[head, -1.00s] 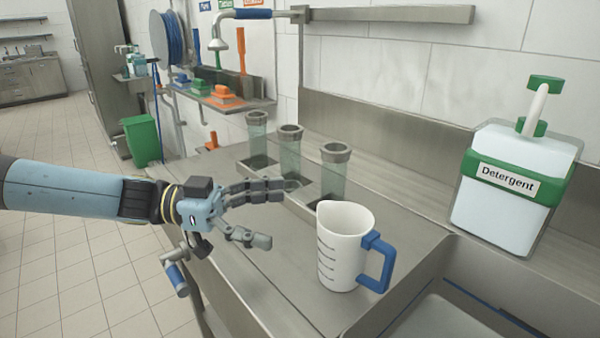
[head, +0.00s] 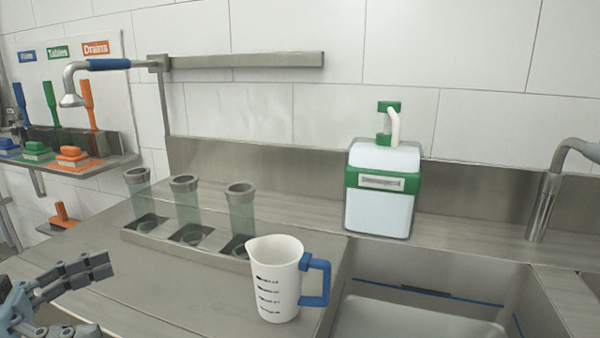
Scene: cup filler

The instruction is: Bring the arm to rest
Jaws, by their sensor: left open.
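My left gripper (head: 98,294) is at the lower left of the head view, over the left part of the steel counter. Its fingers are spread open and nothing is between them. Part of the hand and the arm behind it are cut off by the picture edge. A white measuring jug (head: 277,280) with a blue handle stands upright on the counter, to the right of the gripper and apart from it. My right gripper is not in view.
Three clear cups with grey rims (head: 185,205) stand in a rack behind the jug. A detergent dispenser (head: 383,205) stands on the back ledge. A sink (head: 420,315) with a tap (head: 543,205) lies at the right.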

